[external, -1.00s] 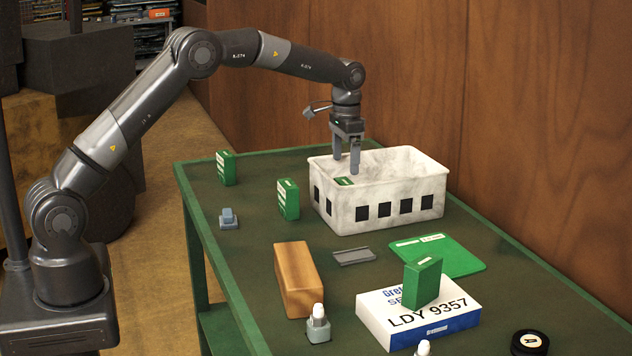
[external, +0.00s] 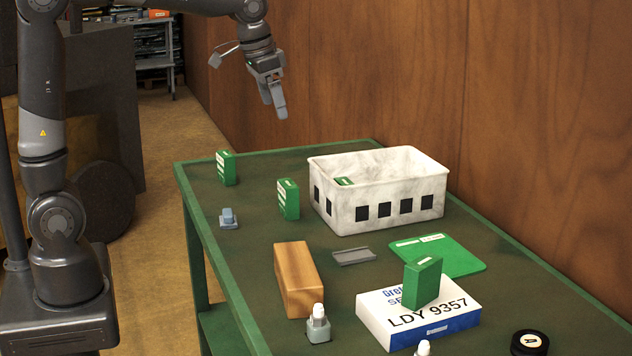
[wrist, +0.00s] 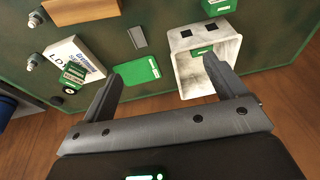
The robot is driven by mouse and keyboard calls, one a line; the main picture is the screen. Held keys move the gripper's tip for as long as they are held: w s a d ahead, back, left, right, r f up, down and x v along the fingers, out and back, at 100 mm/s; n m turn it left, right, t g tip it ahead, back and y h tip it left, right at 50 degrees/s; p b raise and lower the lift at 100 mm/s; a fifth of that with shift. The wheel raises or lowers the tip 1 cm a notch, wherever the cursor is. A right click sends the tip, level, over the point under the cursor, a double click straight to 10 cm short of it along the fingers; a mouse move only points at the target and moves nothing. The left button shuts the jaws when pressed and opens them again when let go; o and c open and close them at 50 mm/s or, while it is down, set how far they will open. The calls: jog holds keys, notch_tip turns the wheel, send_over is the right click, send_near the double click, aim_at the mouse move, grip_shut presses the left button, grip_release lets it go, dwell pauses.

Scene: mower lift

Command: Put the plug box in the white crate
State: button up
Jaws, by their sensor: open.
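The white crate (external: 375,210) stands on the green table by the wooden wall, with black squares on its side. It also shows in the wrist view (wrist: 185,75). A green box (external: 344,181) with a pale label is inside the crate near its left end, only its top showing. The wrist view shows it too (wrist: 202,51), partly behind a finger. Other green boxes look alike; I cannot read which is labelled as the plug box. My gripper (external: 273,100) is open and empty, raised above the far end of the table, clear of the crate.
Two green boxes (external: 225,168) (external: 288,199) stand left of the crate. Another (external: 422,283) stands on a white and blue box (external: 418,312). A wooden block (external: 298,280), a grey tray (external: 354,256), a green flat case (external: 437,255) and a black round tin (external: 529,342) lie nearer.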

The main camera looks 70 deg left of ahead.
jog(key=s+d+f+t, duration=0.1)
jog(key=s+d+f, duration=0.1)
jog(key=s, duration=0.9)
jog(key=s+d+f+t, duration=0.1)
jog(key=s+d+f, duration=0.1)
jog(key=s, duration=1)
jog(key=shift+s+d+t, duration=0.25)
jog(key=shift+d+t, duration=0.05)
jog(key=shift+d, duration=0.5)
